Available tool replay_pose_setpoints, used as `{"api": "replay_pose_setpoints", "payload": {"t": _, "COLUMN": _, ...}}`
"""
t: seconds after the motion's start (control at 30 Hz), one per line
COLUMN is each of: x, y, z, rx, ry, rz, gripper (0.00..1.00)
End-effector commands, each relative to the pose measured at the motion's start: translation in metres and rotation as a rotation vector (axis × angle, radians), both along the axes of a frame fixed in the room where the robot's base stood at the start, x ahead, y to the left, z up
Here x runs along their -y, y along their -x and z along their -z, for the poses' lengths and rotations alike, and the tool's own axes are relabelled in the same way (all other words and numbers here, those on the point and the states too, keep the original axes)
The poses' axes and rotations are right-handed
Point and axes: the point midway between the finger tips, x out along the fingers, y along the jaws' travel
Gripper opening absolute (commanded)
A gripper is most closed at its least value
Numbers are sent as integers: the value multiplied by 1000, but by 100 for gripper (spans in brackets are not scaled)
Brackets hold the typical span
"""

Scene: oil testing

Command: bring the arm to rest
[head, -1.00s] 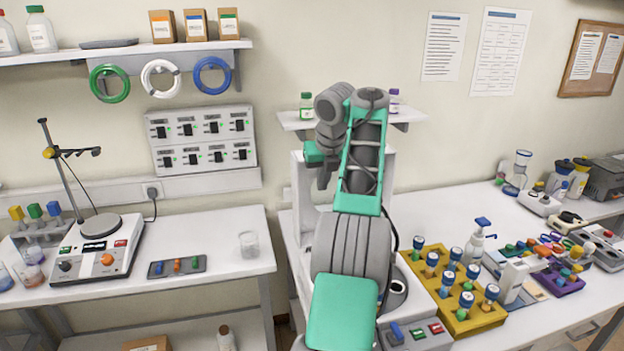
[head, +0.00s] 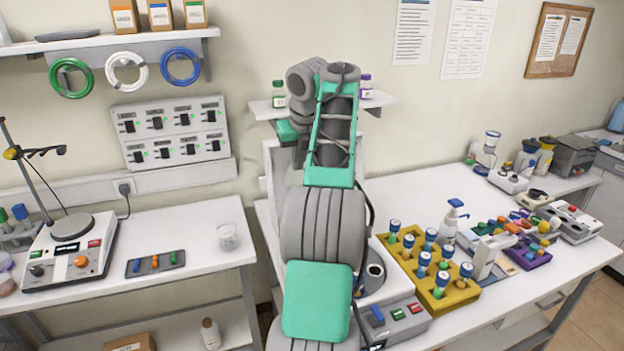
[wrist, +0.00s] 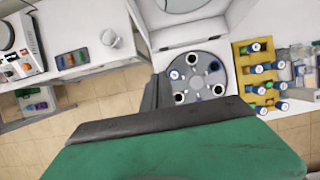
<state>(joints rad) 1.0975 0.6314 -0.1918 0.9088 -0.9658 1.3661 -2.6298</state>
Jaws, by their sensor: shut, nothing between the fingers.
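My arm rises in the middle of the head view, folded upward in front of the white machine (head: 278,185). My gripper (wrist: 165,122) shows in the wrist view as a dark bar with a broad green body across the bottom. It is shut and empty, and apart from everything on the benches. In the head view its fingers are mostly hidden behind my arm links. The machine's lid is raised, and its round grey rotor (wrist: 212,84) with several holes shows in the wrist view, beyond the gripper.
A hotplate (head: 70,256) and a glass beaker (head: 228,238) stand on the left bench. A small shelf (head: 262,110) with bottles is behind my arm.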

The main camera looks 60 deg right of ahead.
Motion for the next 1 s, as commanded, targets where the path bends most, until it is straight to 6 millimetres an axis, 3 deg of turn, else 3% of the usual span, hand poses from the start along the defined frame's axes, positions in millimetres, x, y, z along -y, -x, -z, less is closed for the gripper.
{"api": "replay_pose_setpoints", "payload": {"t": 0.4, "x": -61, "y": 85, "z": 0, "rx": 1, "ry": 1, "rz": 2, "gripper": 0}}
{"api": "replay_pose_setpoints", "payload": {"t": 0.7, "x": -71, "y": 99, "z": -2, "rx": 10, "ry": -15, "rz": 43, "gripper": 0}}
{"api": "replay_pose_setpoints", "payload": {"t": 0.77, "x": -71, "y": 98, "z": -2, "rx": 31, "ry": -45, "rz": 131, "gripper": 0}}
{"api": "replay_pose_setpoints", "payload": {"t": 0.87, "x": -71, "y": 93, "z": -4, "rx": 118, "ry": -135, "rz": 395, "gripper": 0}}
{"api": "replay_pose_setpoints", "payload": {"t": 1.0, "x": -56, "y": 78, "z": -5, "rx": 325, "ry": -359, "rz": 990, "gripper": 0}}
